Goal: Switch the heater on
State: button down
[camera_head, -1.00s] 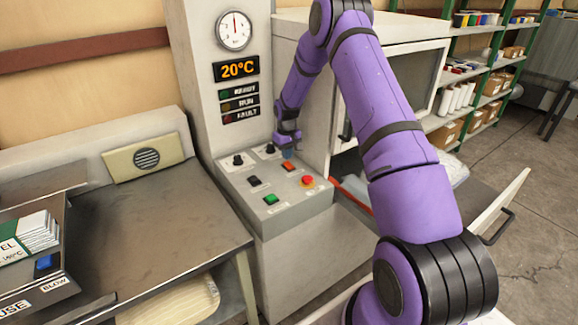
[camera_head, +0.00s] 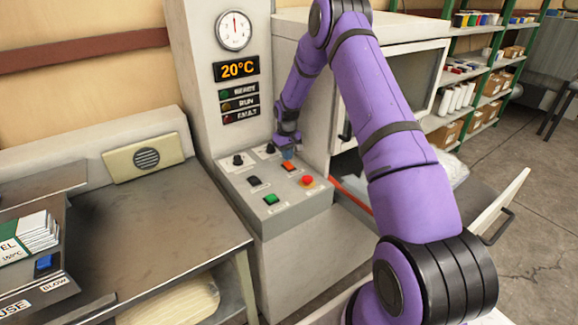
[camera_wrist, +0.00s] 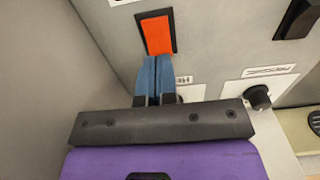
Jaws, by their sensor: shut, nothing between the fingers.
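The heater's control panel (camera_head: 236,187) slopes out below a display (camera_head: 237,69) that reads 20°C. An orange-red rocker switch (camera_head: 289,166) in a black frame sits near the panel's back right; the wrist view shows the orange switch (camera_wrist: 157,35) close up. My gripper (camera_head: 288,154) is over the back of the panel. In the wrist view the blue fingers of my gripper (camera_wrist: 154,60) are together and empty, their tips at the near edge of the switch. I cannot tell whether they touch it. The label below the switch is partly hidden by the fingers.
The panel also has black knobs (camera_head: 238,160), a black switch (camera_head: 254,181), a green button (camera_head: 271,199) and a red mushroom button (camera_head: 307,181).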

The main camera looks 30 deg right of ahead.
jog(key=shift+f, duration=1.05)
dwell(0.6)
jog(key=shift+r, duration=3.5)
jog(key=shift+r, duration=0.1)
notch_tip(320, 180, up, 16)
jog(key=t, duration=0.1)
send_over(287, 163)
jog(key=s+a, duration=0.5)
jog(key=s+a+r+t, duration=0.1)
jog(key=s+a+r, duration=0.2)
jog(key=s+r, duration=0.35)
jog(key=s+a+r, duration=0.4)
jog(key=s+r, duration=0.1)
jog(key=r, duration=0.2)
jog(key=s+a+r+t, duration=0.1)
jog(key=s+a+r, duration=0.1)
jog(key=s, duration=1.2)
jog(key=s+a+r+t, duration=0.2)
jog(key=s+a+r, duration=0.1)
jog(key=s, duration=1.1)
jog(key=shift+s+a+r, duration=0.2)
jog(key=shift+s+a, duration=0.05)
jog(key=shift+a, duration=0.45)
